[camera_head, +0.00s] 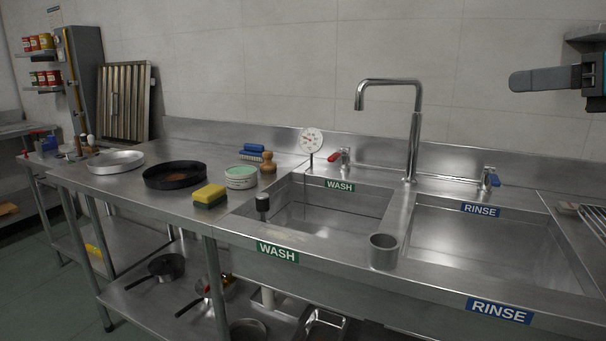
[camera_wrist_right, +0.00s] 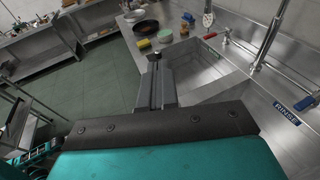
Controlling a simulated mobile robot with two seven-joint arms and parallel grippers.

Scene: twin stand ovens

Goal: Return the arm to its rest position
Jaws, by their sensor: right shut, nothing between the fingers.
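My right gripper (camera_head: 518,81) is at the upper right of the head view, raised above the rinse side of the sink and in front of the tiled wall. Its fingers are shut together and hold nothing. In the right wrist view the closed fingers (camera_wrist_right: 156,84) point away over the floor and the sink's front edge, touching nothing. My left gripper is in neither view.
The steel counter has a wash basin (camera_head: 330,212), a rinse basin (camera_head: 480,245) and a tall faucet (camera_head: 414,130).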

